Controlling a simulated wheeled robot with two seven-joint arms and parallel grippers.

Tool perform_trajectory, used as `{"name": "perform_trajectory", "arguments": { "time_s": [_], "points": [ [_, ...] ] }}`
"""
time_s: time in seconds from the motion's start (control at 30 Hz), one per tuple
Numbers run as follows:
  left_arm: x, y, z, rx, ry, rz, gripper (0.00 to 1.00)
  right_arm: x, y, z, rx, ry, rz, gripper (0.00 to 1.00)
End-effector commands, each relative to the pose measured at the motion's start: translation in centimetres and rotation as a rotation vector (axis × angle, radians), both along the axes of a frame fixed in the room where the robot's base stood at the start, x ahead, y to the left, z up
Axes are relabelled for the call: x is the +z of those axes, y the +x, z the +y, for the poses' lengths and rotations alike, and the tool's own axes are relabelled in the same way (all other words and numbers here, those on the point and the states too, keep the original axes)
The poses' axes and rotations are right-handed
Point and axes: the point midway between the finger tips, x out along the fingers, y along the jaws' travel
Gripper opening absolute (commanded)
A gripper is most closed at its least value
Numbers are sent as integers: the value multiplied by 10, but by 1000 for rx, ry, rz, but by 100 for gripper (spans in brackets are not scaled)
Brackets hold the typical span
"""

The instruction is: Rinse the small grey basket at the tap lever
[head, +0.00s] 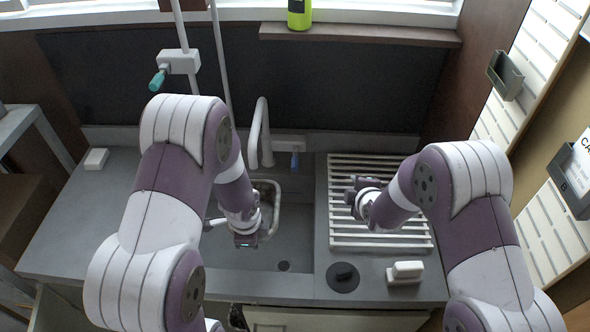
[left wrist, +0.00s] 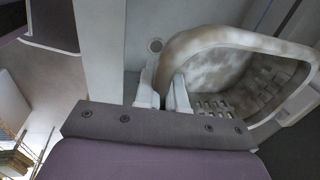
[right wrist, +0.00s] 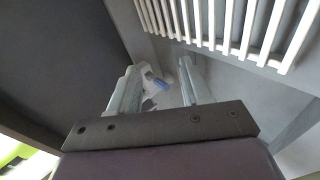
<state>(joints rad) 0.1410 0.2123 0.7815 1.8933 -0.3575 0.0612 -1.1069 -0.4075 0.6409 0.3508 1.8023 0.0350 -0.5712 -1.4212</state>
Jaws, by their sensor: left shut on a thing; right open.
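The small grey basket (head: 276,207) is in the sink area below the tap spout (head: 254,135). Brownish blotches mark its wall in the left wrist view (left wrist: 215,42). My left gripper (left wrist: 165,88) is shut on its rim; my wrist partly covers the basket in the head view. A blue tap lever (head: 294,160) is at the back of the counter, right of the spout. My right gripper (head: 352,194) is open and empty over the slatted rack. In the right wrist view the blue lever (right wrist: 160,84) shows beyond and between the open fingers.
A white slatted rack (head: 380,243) covers the counter right of the sink. A dark round disc (head: 342,277) and a pale block (head: 405,271) lie in front of it. A teal-handled valve (head: 158,80) is on the pipe at the upper left. The left counter is mostly clear.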

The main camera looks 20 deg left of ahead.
Motion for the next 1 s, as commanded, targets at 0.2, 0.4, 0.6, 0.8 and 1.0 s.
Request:
{"name": "perform_trajectory", "arguments": {
  "time_s": [0.2, 0.4, 0.6, 0.8, 1.0],
  "points": [
    [0, 0, 0, 0, 0, 0, 0, -42, 7, 98, 405, -317, -499, 48],
    [0, 0, 0, 0, 0, 0, 0, -51, 4, 125, 491, -428, -676, 48],
    [0, 0, 0, 0, 0, 0, 0, -61, 39, 147, 492, -432, -682, 48],
    [0, 0, 0, 0, 0, 0, 0, -71, 79, 171, 490, -431, -680, 48],
    [0, 0, 0, 0, 0, 0, 0, -75, 97, 182, 490, -431, -679, 48]
  ]
}}
